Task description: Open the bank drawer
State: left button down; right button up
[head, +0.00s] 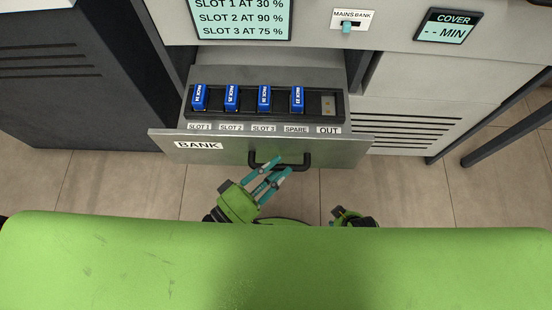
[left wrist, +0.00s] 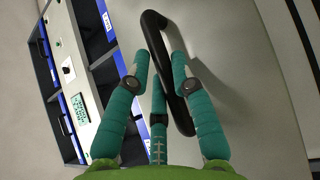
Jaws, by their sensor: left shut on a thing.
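The bank drawer, with its grey front labelled BANK (head: 235,150), is pulled out from the cabinet, and its inside shows from above. Its dark bar handle (head: 305,160) is at the middle of the front. My left gripper (head: 284,165) is at this handle, its teal fingers closed on it. In the left wrist view the black handle (left wrist: 153,32) passes between the fingertips (left wrist: 160,58). A green and dark end part of my right arm (head: 350,216) shows at the lower middle; its fingers are hidden.
In the drawer, blue packs (head: 231,97) stand in SLOT 1, SLOT 2, SLOT 3 and SPARE; the OUT place (head: 328,105) holds no blue pack. Above are a charge screen (head: 240,18), a MAINS/BANK switch (head: 347,27) and a COVER display (head: 448,26). Dark table legs (head: 505,135) stand at right.

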pick_arm(q)
jog(key=c, duration=1)
grip_release()
jog(key=shift+c, duration=0.2)
jog(key=v, duration=1.2)
